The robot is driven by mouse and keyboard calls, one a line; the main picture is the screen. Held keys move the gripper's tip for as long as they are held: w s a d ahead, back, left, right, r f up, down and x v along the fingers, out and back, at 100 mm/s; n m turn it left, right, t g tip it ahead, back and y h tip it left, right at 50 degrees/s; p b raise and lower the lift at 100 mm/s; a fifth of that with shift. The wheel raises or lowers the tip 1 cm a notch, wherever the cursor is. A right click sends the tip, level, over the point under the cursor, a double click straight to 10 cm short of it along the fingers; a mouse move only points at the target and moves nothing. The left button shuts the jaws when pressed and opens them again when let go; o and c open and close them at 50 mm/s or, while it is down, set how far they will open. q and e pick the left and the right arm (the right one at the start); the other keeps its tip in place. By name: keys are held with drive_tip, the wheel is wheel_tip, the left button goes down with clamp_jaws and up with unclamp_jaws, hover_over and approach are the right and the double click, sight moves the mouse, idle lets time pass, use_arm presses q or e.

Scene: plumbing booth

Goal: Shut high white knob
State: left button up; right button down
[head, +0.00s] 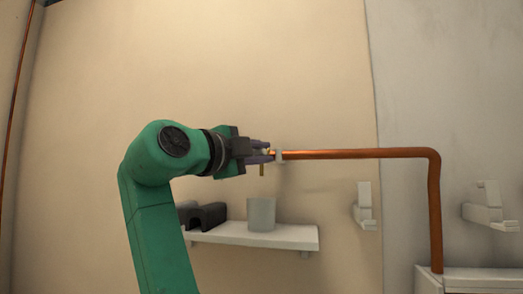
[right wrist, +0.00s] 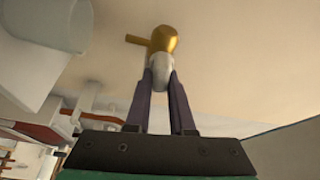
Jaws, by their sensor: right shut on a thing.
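The white knob (right wrist: 160,72) sits on a brass valve (right wrist: 163,40) and lies between the two fingertips of my right gripper (right wrist: 159,84) in the right wrist view. In the head view my right gripper (head: 264,151) is at the left end of the horizontal copper pipe (head: 350,154), shut around the knob. The fingers hide most of the knob and valve there. A short brass spout (head: 262,170) points down below the fingers. How far the knob is turned cannot be told. My left gripper is not in view.
A white shelf (head: 300,237) below the gripper holds a grey-white cup (head: 261,214) and a dark object (head: 208,215). White brackets are on the wall to the right, one (head: 365,207) below the pipe. The wall above the pipe is clear.

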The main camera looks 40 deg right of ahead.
drive_tip(key=shift+f+m+y, duration=0.2)
drive_tip(key=shift+m+y, duration=0.3)
drive_tip(key=shift+m, duration=0.6)
drive_tip(key=c, duration=1)
unclamp_jaws()
drive_tip(key=shift+o, duration=1.1)
drive_tip(key=shift+w, duration=0.1)
drive_tip(key=shift+w+d, duration=0.1)
drive_tip(key=shift+w, duration=0.05)
